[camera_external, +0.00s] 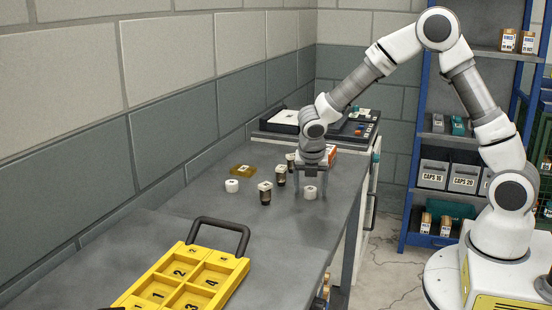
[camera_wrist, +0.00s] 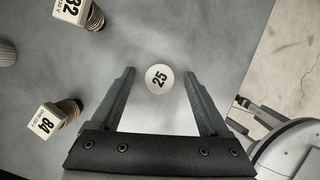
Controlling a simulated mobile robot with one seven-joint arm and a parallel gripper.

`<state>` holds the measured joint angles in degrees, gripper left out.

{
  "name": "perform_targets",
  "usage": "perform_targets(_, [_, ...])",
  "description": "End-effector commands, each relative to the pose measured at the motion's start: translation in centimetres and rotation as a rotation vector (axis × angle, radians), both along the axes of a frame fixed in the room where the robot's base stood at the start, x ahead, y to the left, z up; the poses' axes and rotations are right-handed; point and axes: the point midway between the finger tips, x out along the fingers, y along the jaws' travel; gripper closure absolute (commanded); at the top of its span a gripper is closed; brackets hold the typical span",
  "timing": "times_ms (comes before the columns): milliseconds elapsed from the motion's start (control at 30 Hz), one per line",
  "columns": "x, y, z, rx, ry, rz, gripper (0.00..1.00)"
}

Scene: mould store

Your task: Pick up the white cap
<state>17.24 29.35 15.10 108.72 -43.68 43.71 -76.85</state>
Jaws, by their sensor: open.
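A round white cap marked 25 (camera_wrist: 159,78) stands on the grey table, between the tips of my gripper (camera_wrist: 159,74) in the wrist view. In the external view this white cap (camera_external: 310,193) shows below my gripper (camera_external: 310,188), between its fingers. The gripper points down and is open, with a gap on both sides of the cap. A second white cap (camera_external: 232,186) stands further left on the table. A pale ribbed thing (camera_wrist: 7,53) at the wrist view's left edge is cut off.
Dark threaded pieces with white square tops stand nearby, marked 82 (camera_wrist: 72,10) and 84 (camera_wrist: 46,119). A yellow numbered tray (camera_external: 212,254) lies at the front. The table's right edge is close to the cap.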

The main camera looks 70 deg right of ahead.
Motion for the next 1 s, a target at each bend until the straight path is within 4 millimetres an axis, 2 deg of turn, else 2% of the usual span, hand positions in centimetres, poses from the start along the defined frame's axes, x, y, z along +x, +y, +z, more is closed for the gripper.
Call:
perform_targets(33, [0.0, 0.0, 0.0, 0.0, 0.0, 0.0, 0.25])
perform_targets(400, [0.0, 0.0, 0.0, 0.0, 0.0, 0.0, 0.91])
perform_targets(467, [0.0, 0.0, 0.0, 0.0, 0.0, 0.0, 1.0])
perform_targets(767, [0.0, 0.0, 0.2, 0.0, 0.0, 0.0, 1.0])
perform_targets(1000, [0.1, 0.0, 2.4, 0.0, -0.004, -0.001, 1.0])
